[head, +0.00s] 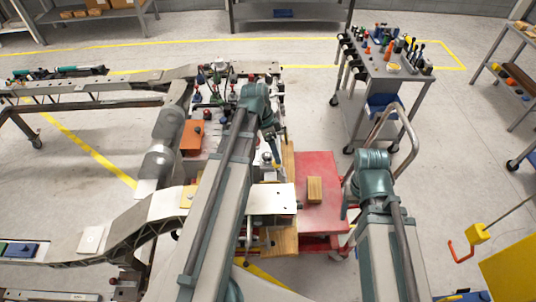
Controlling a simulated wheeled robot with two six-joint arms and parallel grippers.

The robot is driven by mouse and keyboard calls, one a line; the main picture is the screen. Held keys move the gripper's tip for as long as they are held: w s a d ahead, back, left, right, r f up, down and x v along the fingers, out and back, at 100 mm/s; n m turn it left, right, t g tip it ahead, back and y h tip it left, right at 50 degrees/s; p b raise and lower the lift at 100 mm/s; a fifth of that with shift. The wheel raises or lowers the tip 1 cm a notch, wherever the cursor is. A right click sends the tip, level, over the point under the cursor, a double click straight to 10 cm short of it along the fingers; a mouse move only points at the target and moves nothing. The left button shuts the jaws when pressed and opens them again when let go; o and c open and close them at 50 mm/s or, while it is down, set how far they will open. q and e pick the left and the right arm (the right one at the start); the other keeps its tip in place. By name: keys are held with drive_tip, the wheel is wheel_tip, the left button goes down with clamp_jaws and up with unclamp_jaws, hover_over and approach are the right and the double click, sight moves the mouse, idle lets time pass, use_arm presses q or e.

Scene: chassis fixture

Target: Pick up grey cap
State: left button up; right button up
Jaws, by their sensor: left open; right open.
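A small light-grey rounded piece (267,158) sits on the chassis fixture just below my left gripper. It may be the grey cap, but it is too small to be sure. My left gripper (273,148) points down beside this piece, open; I cannot tell whether they touch. My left arm hides part of the fixture. My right gripper (347,210) is open and empty, hanging to the right of the red platform (320,170).
A wooden block (315,190) lies on the red platform. A grey tool cart (388,75) with several bottles and tools stands at the back right. The metal chassis frame (150,215) runs along the left. An orange block (192,136) sits on the fixture. Open floor lies behind.

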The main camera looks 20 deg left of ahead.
use_arm(q)
drive_tip(key=w+a+r+m+t+h, duration=0.1)
drive_tip(key=w+a+r+m, duration=0.15)
drive_tip(key=a, duration=0.75)
drive_tip(key=b, duration=0.7)
approach(267, 157)
drive_tip(key=f, duration=0.2)
drive_tip(key=w+f, duration=0.1)
drive_tip(key=f, duration=0.1)
drive_tip(key=shift+d+f, duration=0.1)
drive_tip(key=shift+f, duration=0.25)
drive_tip(key=b+x, duration=0.5)
drive_tip(key=shift+w+f, duration=0.15)
drive_tip(key=shift+f, duration=0.05)
drive_tip(key=shift+r, duration=0.1)
clamp_jaws()
